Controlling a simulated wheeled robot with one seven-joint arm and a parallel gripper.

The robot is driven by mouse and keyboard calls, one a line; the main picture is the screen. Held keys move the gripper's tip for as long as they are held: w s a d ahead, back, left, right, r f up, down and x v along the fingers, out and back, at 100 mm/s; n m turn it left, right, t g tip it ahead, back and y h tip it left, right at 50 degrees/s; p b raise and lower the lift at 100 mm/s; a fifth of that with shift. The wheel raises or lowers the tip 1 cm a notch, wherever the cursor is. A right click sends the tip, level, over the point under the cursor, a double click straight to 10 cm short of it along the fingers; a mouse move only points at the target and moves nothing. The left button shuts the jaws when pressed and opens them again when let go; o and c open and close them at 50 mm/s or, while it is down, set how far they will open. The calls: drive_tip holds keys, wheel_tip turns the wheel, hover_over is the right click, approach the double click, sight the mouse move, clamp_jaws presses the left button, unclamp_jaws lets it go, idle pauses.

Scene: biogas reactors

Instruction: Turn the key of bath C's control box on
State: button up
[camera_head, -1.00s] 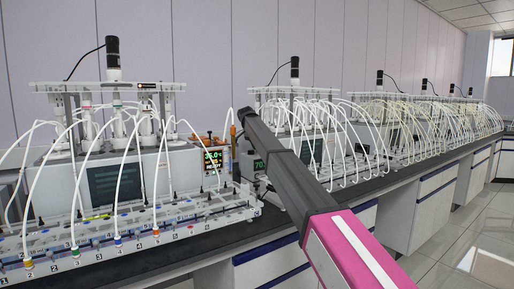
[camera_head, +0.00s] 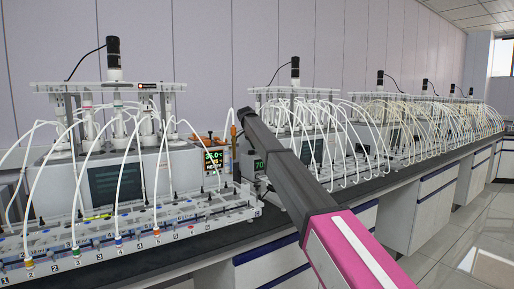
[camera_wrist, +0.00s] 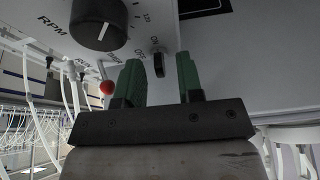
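In the wrist view, a pale control panel (camera_wrist: 215,75) fills the upper part. A small dark key (camera_wrist: 158,63) sits on it beside the letters OFF and ON. My gripper (camera_wrist: 159,76) has two green fingers, open and apart, with the key showing in the gap between them. I see no finger touching the key, but the remaining distance is hard to judge. In the head view, my arm reaches to the bench near a lit display (camera_head: 258,165), and its gripper end is mostly hidden. No letter C is readable.
A large black RPM knob (camera_wrist: 98,22) and a red-tipped lever (camera_wrist: 107,87) are left of the fingers. White tubes hang at left in the wrist view. In the head view, a reactor with bottle rack (camera_head: 130,225) is left of my arm; more tubed reactors (camera_head: 400,125) line the bench at right.

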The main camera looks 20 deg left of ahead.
drive_tip(key=shift+r, duration=0.1)
drive_tip(key=v, duration=1)
drive_tip(key=shift+a+r, duration=0.2)
drive_tip(key=shift+r, duration=0.05)
drive_tip(key=shift+s, duration=0.1)
